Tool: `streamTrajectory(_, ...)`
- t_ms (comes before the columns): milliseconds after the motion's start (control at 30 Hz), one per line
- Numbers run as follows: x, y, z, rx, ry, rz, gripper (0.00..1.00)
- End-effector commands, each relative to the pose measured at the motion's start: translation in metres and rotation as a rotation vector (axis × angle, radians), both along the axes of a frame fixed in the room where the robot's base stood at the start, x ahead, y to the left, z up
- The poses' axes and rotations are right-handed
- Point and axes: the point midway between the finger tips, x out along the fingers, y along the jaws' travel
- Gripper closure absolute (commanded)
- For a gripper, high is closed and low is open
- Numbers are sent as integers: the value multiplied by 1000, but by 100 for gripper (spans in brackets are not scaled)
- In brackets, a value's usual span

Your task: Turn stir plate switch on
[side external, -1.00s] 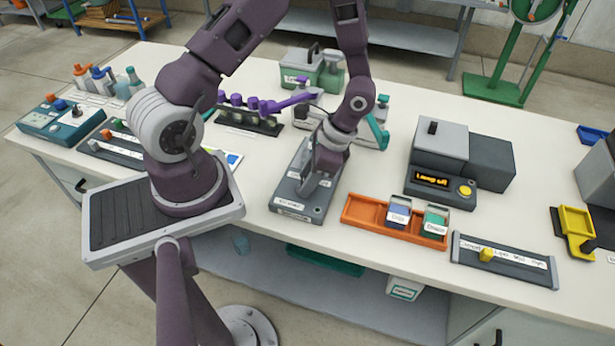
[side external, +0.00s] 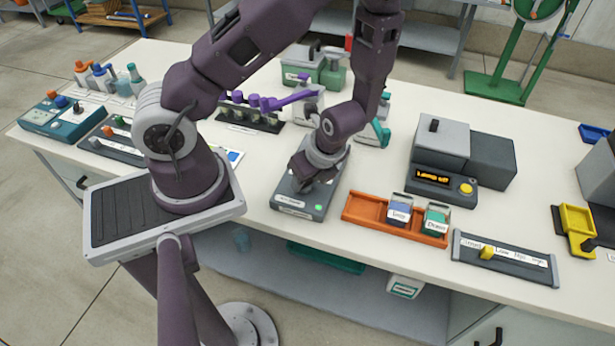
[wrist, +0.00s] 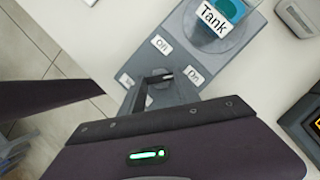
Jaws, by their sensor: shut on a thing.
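The stir plate (side external: 300,208) is a grey box on the bench, with a small green light near its front right corner. In the wrist view the stir plate (wrist: 185,50) carries a clear vessel with blue contents labelled "Tank" (wrist: 215,15). "Off" (wrist: 160,43) and "On" (wrist: 194,76) labels flank the switch. My gripper (side external: 318,180) is low over the plate's front half. In the wrist view my gripper (wrist: 150,90) is shut on the dark switch lever (wrist: 160,77), close to the "On" label. The fingers partly hide the lever, so its exact setting is unclear.
An orange tray (side external: 372,208) with two labelled containers lies right of the plate. A grey lamp unit (side external: 440,150) reading "Lamp off" stands behind it. A slider panel (side external: 505,262) is at the front right. A purple-knobbed rack (side external: 250,118) is behind the plate.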

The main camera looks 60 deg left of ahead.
Motion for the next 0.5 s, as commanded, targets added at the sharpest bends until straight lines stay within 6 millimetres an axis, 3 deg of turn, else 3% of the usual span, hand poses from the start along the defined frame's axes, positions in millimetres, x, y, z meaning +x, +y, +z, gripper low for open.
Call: streamTrajectory(500,-2,1,0,3,1,-191,100)
